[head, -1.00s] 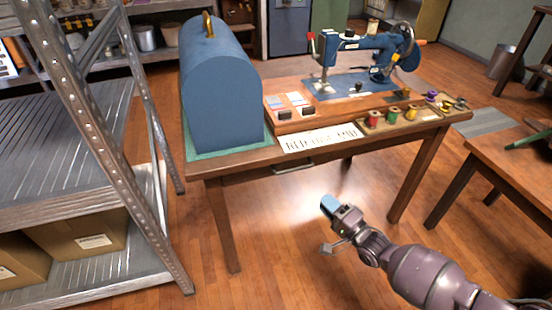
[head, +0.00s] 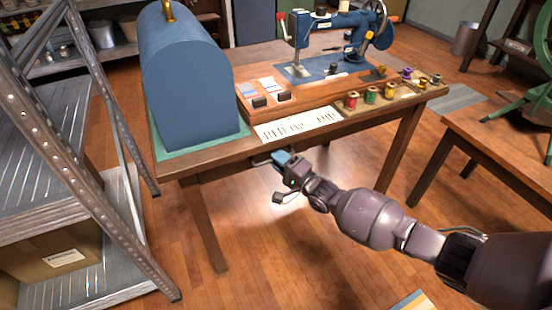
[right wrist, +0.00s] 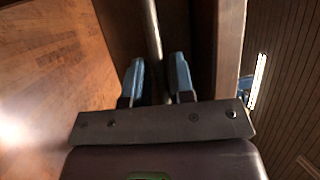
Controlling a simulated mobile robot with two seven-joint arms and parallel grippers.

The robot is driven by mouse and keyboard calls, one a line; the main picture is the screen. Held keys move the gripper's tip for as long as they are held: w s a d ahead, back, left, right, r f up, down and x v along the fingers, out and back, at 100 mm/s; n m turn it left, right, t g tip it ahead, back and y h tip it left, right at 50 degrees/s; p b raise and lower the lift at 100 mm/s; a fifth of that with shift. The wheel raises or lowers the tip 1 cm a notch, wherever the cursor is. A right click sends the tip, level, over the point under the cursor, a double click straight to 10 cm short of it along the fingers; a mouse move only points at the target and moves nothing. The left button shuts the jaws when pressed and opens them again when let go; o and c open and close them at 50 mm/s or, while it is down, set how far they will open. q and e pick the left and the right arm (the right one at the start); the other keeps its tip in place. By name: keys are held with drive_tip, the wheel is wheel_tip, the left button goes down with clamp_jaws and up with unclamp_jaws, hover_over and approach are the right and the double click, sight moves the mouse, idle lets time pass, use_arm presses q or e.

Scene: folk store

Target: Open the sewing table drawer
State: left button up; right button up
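The wooden sewing table (head: 200,168) stands in the middle of the head view. Its drawer's metal handle (head: 260,160) shows at the front edge, partly hidden by my right gripper (head: 284,158). In the right wrist view the handle is a long thin bar (right wrist: 153,30) running between the two blue fingertips of the right gripper (right wrist: 158,75). The fingers are apart, one on each side of the bar, with gaps to it. The drawer looks shut. My left gripper is not in view.
On the table stand a blue domed cover (head: 190,90), a blue sewing machine (head: 330,35), a paper sign (head: 298,125) and several thread spools (head: 372,95). A metal shelf (head: 95,150) stands close on the left, another wooden table (head: 500,140) on the right.

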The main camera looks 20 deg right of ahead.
drive_tip(key=shift+w+a, duration=0.2)
drive_tip(key=shift+w, duration=0.15)
clamp_jaws()
drive_tip(key=shift+s, duration=0.1)
